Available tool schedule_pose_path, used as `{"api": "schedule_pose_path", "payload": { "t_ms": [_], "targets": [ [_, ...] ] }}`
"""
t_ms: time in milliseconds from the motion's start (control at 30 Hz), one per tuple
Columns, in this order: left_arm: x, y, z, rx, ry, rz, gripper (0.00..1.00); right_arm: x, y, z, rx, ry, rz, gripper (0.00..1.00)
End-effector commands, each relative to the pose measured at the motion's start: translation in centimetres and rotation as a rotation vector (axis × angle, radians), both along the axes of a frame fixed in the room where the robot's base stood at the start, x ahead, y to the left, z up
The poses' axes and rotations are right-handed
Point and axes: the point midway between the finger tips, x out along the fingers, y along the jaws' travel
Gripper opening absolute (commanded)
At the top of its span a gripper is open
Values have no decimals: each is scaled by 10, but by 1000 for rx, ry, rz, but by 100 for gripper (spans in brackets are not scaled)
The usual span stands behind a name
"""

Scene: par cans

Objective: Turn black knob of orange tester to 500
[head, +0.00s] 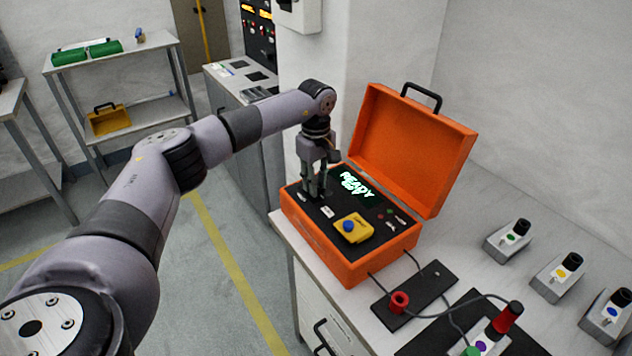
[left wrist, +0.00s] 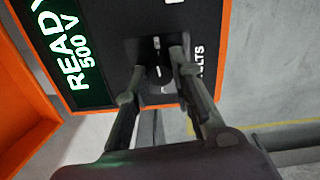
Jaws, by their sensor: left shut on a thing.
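The orange tester (head: 350,262) stands open on the table with its lid raised at the back. Its lit display (head: 357,186) reads READY, and in the left wrist view the display (left wrist: 75,58) also reads 500 V. My left gripper (head: 314,190) points down at the far-left part of the black panel. In the left wrist view its fingers (left wrist: 156,62) are shut on the black knob (left wrist: 157,46), one on each side. A white mark shows on the knob. The fingers partly cover the lettering around it, and the knob is hidden in the head view.
A yellow block with a blue button (head: 353,227) sits on the panel. Leads run from the tester to a black plate (head: 428,290) with a red ring. Several grey blocks with black-topped posts (head: 508,242) stand to the right. Shelves (head: 115,92) stand at the far left.

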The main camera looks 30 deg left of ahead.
Motion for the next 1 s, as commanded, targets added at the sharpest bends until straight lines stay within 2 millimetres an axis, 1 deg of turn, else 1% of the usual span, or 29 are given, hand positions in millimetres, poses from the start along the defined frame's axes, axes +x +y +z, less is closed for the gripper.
{"api": "schedule_pose_path", "payload": {
  "t_ms": [300,800,833,1000],
  "targets": [
    [0,0,1,0,-2,-110,0,0,0,-1,0,0,1,43],
    [0,0,1,0,-2,-128,0,0,0,-2,0,0,1,43],
    [1,0,1,0,-2,-128,22,0,0,-2,0,0,1,43],
    [0,0,1,1,-1,-127,34,0,0,-2,0,0,1,43]
  ]
}}
